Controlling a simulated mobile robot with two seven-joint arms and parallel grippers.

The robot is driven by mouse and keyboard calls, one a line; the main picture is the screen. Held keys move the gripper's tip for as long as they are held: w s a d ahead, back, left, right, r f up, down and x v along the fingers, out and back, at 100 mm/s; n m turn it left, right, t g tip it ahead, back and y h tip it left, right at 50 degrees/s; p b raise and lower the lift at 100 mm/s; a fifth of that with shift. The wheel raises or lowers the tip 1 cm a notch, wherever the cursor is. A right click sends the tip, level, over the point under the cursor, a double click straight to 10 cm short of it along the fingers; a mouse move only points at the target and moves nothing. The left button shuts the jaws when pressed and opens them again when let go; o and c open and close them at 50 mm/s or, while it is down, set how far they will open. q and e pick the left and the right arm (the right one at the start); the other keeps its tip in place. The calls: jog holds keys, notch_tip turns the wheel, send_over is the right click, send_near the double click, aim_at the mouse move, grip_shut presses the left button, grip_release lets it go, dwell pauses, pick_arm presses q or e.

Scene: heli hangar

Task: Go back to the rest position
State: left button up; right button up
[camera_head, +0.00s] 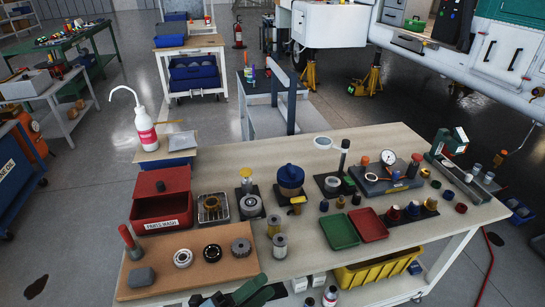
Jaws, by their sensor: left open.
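My left gripper (243,293) shows at the bottom edge, dark, over the near edge of the workbench (310,262). It is open, with nothing seen between its fingers. Most of it is cut off by the frame. My right gripper is not in view. Closest to the left gripper are a brown board (205,268) with bearing-like rings and a grey block, and small metal cylinders (280,246).
The bench holds a red parts-wash box (160,199), a white wash bottle (145,128), green (339,231) and red (368,225) trays and a dial gauge fixture (388,175). A yellow bin (378,271) sits below. A grey cart (268,118) stands behind.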

pick_arm(q)
jog(key=s+a+f+n+g+y+p, duration=0.1)
jog(key=s+a+f+n+y, duration=0.6)
jog(key=s+n, duration=0.4)
jog(key=s+a+f+n+g+y+p, duration=0.2)
jog(key=s+a+f+n+y, duration=0.5)
jog(key=s+a+f+n, duration=0.3)
jog(key=f+n, duration=0.1)
jog(key=n, duration=0.3)
jog(key=shift+s+a+f, duration=0.2)
jog(key=shift+s+f, duration=0.1)
jog(key=shift+s, duration=0.1)
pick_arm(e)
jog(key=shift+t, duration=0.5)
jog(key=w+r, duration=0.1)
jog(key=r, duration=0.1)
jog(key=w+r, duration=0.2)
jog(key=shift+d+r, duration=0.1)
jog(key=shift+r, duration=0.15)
